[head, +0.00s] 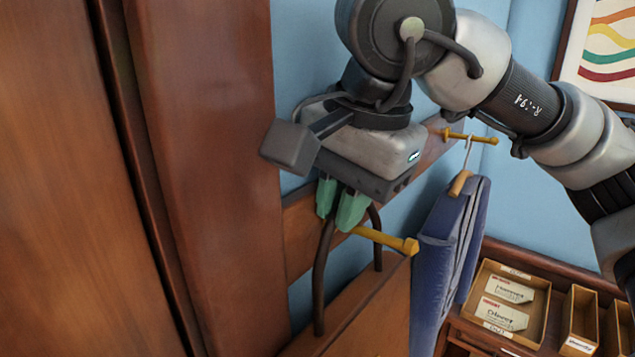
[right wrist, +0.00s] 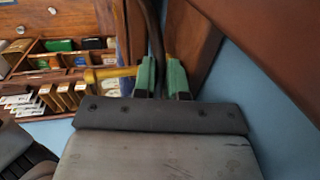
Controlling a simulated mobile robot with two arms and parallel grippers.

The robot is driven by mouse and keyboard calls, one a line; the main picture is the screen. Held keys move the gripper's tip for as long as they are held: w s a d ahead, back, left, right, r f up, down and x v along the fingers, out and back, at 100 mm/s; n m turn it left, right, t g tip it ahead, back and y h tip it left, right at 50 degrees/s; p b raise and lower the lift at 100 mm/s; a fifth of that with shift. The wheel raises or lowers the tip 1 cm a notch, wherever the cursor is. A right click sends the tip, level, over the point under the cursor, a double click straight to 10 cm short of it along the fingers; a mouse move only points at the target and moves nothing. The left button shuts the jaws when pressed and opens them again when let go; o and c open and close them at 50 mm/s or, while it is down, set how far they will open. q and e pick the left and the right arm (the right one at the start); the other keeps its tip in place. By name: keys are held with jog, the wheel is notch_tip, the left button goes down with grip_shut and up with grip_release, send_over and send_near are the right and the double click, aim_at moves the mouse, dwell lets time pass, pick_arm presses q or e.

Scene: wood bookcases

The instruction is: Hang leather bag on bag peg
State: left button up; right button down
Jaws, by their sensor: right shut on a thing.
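My right gripper (head: 339,205) has its green fingertips shut on the dark handle (head: 322,270) of the brown leather bag (head: 352,312). The handle forms an arch, with the bag hanging below it, partly cut off by the bottom edge. A yellow bag peg (head: 385,240) sticks out from the wooden rail just below the fingertips and crosses the handle's right leg. I cannot tell whether the handle rests on it. In the right wrist view the handle (right wrist: 156,40) runs between the fingertips (right wrist: 161,78), with the peg (right wrist: 110,73) close to the left one. My left gripper is not in view.
A tall wooden cabinet (head: 200,180) stands close on the left. Boxes of cards (head: 508,302) sit on a shelf at lower right.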

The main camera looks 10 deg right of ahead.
jog(key=shift+w+a+f, duration=0.1)
jog(key=shift+f, duration=0.3)
